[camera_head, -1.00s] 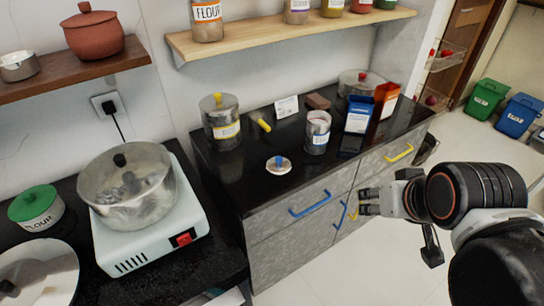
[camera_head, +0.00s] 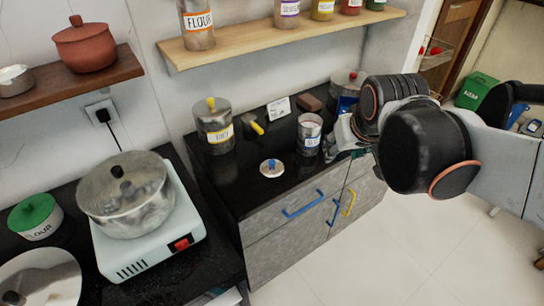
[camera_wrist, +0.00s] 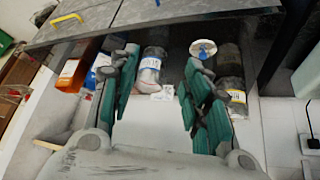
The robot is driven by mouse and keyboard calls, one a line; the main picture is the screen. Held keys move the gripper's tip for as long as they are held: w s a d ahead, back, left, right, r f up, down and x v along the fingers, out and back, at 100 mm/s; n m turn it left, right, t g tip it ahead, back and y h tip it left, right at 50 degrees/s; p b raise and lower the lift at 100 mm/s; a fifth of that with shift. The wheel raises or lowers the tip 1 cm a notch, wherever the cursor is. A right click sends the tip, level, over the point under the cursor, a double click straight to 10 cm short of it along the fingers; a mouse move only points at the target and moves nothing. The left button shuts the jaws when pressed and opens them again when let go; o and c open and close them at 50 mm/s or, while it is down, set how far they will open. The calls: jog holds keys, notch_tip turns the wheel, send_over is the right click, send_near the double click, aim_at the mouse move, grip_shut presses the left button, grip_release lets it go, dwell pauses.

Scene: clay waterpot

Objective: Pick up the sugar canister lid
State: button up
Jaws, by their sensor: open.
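A small round lid with a blue knob (camera_head: 272,167) lies knob-up on the black counter, near its front edge. It also shows in the wrist view (camera_wrist: 203,48), beyond the right-hand finger. An uncovered metal canister with a blue-lettered label (camera_head: 309,135) stands right of the lid; it also shows in the wrist view (camera_wrist: 151,64) between the fingers. My gripper (camera_head: 338,140) is at the counter's right part, right of this canister and apart from the lid. In the wrist view my gripper (camera_wrist: 161,60) is open, its green-padded fingers spread with nothing held.
A canister with a yellow-knobbed lid (camera_head: 213,128) stands left, with a yellow-handled item (camera_head: 257,127) beside it. A white card (camera_head: 279,108) and brown block (camera_head: 310,102) are behind. Blue and orange boxes (camera_wrist: 76,66) are on the right. The shelf (camera_head: 290,38) hangs above.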

jog(key=w+a+f+n+p, duration=0.1)
jog(key=w+a+p, duration=0.15)
jog(key=w, duration=0.25)
jog(key=w+a+f+p, duration=0.1)
jog(key=w+a, duration=0.2)
jog(key=w, duration=0.3)
jog(key=g, duration=0.2)
send_near(272, 161)
jog(key=f+b, duration=0.2)
jog(key=f, duration=0.1)
jog(key=shift+w+d+y, duration=0.2)
jog(key=shift+y, duration=0.2)
jog(key=shift+w+b+x, duration=0.1)
jog(key=shift+b+x, duration=0.7)
jog(key=shift+x, duration=0.65)
jog(key=shift+w+b+x, duration=0.15)
jog(key=shift+b+x, duration=0.6)
jog(key=shift+x, duration=0.7)
jog(key=shift+r, duration=0.15)
jog(key=shift+c, duration=0.3)
jog(key=c, duration=1)
